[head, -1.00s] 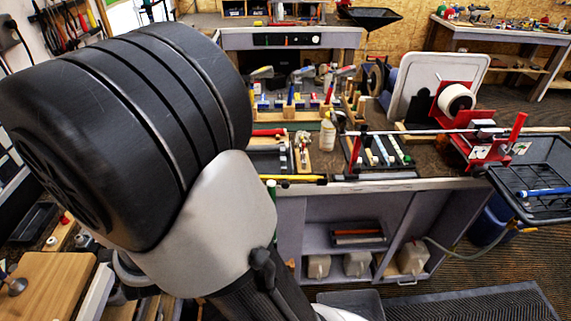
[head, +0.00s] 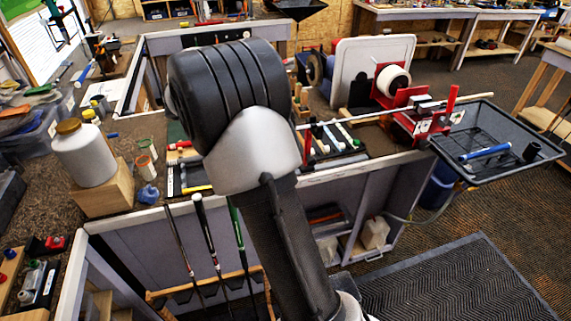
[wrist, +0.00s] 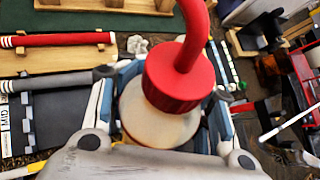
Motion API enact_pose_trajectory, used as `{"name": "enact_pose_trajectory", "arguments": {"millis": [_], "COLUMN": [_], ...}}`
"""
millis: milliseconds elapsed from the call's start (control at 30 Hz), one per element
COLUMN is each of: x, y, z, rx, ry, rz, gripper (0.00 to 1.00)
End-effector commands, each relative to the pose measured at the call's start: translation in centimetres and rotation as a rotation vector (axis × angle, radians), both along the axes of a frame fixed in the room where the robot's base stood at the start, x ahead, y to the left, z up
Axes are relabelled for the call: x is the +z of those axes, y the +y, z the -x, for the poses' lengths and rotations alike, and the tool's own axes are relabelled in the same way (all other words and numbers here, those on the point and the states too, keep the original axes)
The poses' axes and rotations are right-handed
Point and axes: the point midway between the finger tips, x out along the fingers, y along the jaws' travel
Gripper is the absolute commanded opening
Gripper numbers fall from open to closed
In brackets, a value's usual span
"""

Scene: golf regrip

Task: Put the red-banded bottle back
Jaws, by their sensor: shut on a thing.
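A translucent pale bottle (wrist: 150,125) with a red screw cap (wrist: 178,78) and a bent red spout (wrist: 196,30) is between the two fingers of my gripper (wrist: 165,115) in the wrist view. A blue-and-white finger presses on each side of it, so my gripper is shut on it. The bottle's lower part is hidden, and no separate red band shows below the cap. In the head view my arm hides the gripper and the bottle.
Below the gripper lie a red grip (wrist: 60,39) on wooden rests and a dark grey grip (wrist: 45,82). In the head view a white jar (head: 85,158) stands on a wooden block (head: 105,190). A red clamp stand (head: 405,95) and black mesh tray (head: 500,145) are at the right.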

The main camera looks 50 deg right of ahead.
Motion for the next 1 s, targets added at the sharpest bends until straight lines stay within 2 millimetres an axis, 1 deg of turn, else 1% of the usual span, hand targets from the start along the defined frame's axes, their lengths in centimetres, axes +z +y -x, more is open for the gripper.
{"name": "enact_pose_trajectory", "arguments": {"millis": [33,67,100,167,200,300,400,533,633,667,767,800,1000], "x": [0.7,1.1,1.6,2.2,2.5,3.0,3.3,3.2,2.0,1.4,-1.3,-2.4,-7.6], "y": [-3.0,-4.6,-6.6,-9.5,-11.3,-14.8,-17.2,-18.7,-19.0,-19.1,-19.0,-19.0,-19.0], "z": [0.3,0.7,1.2,2.2,3.0,4.8,6.4,7.5,7.8,7.8,7.8,7.8,7.7], "rx": [-0.098,-0.157,-0.234,-0.346,-0.415,-0.559,-0.659,-0.726,-0.741,-0.743,-0.741,-0.741,-0.738], "ry": [-0.035,-0.055,-0.083,-0.122,-0.147,-0.198,-0.234,-0.26,-0.262,-0.262,-0.259,-0.259,-0.261], "rz": [0.007,0.012,0.021,0.037,0.05,0.084,0.114,0.137,0.143,0.143,0.143,0.143,0.144], "gripper": [0.07,0.07,0.07,0.08,0.08,0.08,0.08,0.08,0.08,0.08,0.08,0.08,0.08]}}
